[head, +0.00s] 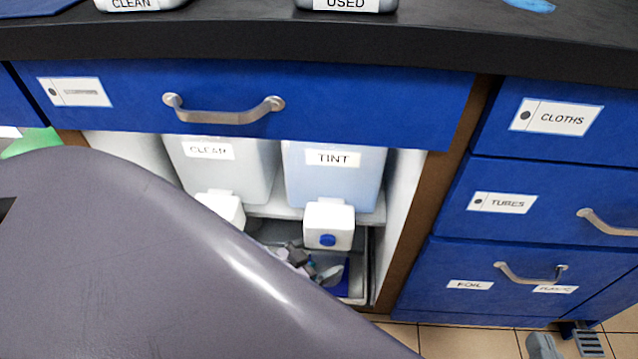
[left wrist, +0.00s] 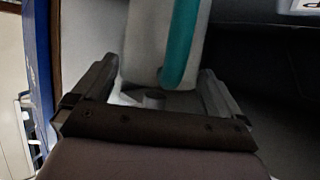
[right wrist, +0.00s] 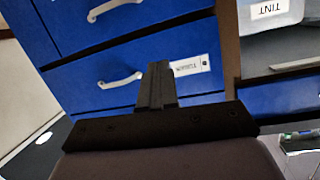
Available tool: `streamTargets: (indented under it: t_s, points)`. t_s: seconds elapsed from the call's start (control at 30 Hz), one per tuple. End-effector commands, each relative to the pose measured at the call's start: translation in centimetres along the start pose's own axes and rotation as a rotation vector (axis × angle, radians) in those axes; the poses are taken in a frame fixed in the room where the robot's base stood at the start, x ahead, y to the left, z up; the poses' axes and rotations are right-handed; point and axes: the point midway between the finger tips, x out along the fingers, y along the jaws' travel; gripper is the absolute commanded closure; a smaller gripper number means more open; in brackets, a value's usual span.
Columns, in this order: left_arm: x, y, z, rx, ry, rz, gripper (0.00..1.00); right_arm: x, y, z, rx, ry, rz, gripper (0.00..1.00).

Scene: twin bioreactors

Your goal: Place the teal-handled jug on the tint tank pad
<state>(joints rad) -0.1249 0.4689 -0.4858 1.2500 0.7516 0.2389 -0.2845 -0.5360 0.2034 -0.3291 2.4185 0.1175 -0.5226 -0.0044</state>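The jug (left wrist: 143,50), pale grey with a teal handle (left wrist: 181,45), shows in the left wrist view. Its handle faces my camera, and the top of the jug is cut off. My left gripper (left wrist: 160,85) is open, with its fingers well apart on either side of the jug; whether they touch the body is unclear. In the head view I cannot make out the jug or the left gripper; my arm covers much of the left. The tint tank (head: 333,182) stands in the cabinet with a white tap box (head: 328,225) below. The pad is not clearly visible. My right gripper (right wrist: 157,85) is shut and empty.
A clean tank (head: 225,178) stands left of the tint tank. A tray (head: 357,300) with cluttered small items lies below. A blue drawer (head: 330,100) with a handle overhangs the opening. The right gripper is in front of closed blue drawers (right wrist: 90,82). The black counter (head: 450,35) runs above.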

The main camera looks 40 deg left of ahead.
Motion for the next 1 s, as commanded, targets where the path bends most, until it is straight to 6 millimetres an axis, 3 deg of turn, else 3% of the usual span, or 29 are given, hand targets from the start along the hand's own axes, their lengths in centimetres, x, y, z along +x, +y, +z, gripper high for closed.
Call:
streamTargets:
  t_s: [0.17,0.5,0.7,1.0]
  points:
    - [-0.9,0.0,-0.4,0.000,-0.004,0.000,0.00,-0.1,-0.3,-0.5,0.019,-0.011,-0.011,1.00]
    - [-7.8,0.0,-0.6,-0.001,-0.004,0.000,0.00,1.4,-1.8,-0.6,0.171,-0.106,-0.073,1.00]
    - [-10.9,0.0,-0.4,0.000,-0.003,0.001,0.00,1.4,-2.1,-0.6,0.200,-0.136,-0.081,1.00]
    - [-12.2,0.0,-0.3,0.000,0.000,0.000,0.00,1.3,-1.9,-0.4,0.191,-0.146,-0.069,1.00]
